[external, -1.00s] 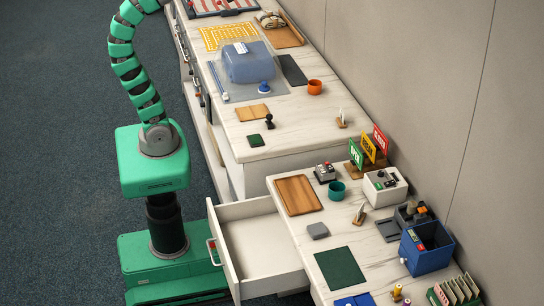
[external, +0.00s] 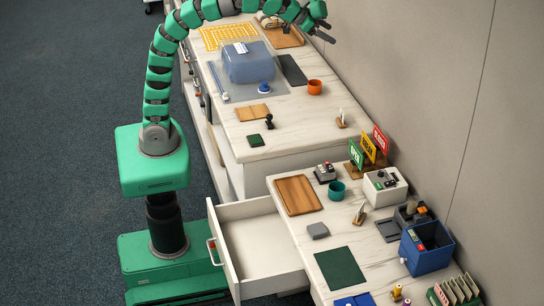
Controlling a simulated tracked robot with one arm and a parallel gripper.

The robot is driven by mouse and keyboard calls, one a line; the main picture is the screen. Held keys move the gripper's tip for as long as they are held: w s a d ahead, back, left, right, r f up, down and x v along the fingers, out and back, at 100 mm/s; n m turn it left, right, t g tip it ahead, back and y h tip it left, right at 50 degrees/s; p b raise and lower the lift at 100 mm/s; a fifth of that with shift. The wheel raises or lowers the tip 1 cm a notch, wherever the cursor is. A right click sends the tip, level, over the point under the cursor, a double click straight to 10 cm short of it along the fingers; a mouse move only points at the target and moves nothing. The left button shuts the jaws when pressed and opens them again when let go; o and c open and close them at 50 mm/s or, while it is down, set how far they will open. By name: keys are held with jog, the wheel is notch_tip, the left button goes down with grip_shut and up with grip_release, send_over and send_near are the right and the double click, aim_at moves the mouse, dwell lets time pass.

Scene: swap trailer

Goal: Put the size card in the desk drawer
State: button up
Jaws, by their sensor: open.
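The desk drawer (external: 262,245) is pulled out at the near desk's left side, and its visible floor is bare. I cannot tell which thing is the size card. A small pale card (external: 240,48) lies on the blue translucent box (external: 248,66) on the far counter, and several upright cards stand in a rack (external: 459,292) at the near desk's bottom right corner; any writing is too small to read. My gripper (external: 327,31) is open and empty, high at the top, in front of the wall and right of the blue box in the picture.
Green, yellow and red signs (external: 368,146) stand at the near desk's back. A blue bin (external: 427,250), a white control box (external: 384,187), a teal cup (external: 336,190) and a wooden tray (external: 298,194) share that desk. An orange cup (external: 314,87) stands on the far counter.

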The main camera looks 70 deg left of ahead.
jog(key=w+d+f+m+g, duration=0.2)
jog(key=w+d+f, duration=0.2)
jog(key=d+f, duration=0.75)
jog(key=m+g+h, duration=0.1)
jog(key=m+g, duration=0.3)
jog(key=g, duration=0.2)
send_near(360, 217)
jog(key=shift+w+d+f, duration=0.15)
jog(key=shift+w+f, duration=0.2)
jog(key=shift+f, duration=0.25)
jog(key=shift+w+d+f, duration=0.2)
jog(key=shift+w+f, duration=0.15)
jog(key=shift+f, duration=0.2)
jog(key=shift+b+x, duration=0.3)
jog(key=shift+x, duration=1.25)
jog(key=shift+d+x, duration=0.2)
jog(key=shift+x, duration=0.9)
jog(key=shift+s, duration=0.15)
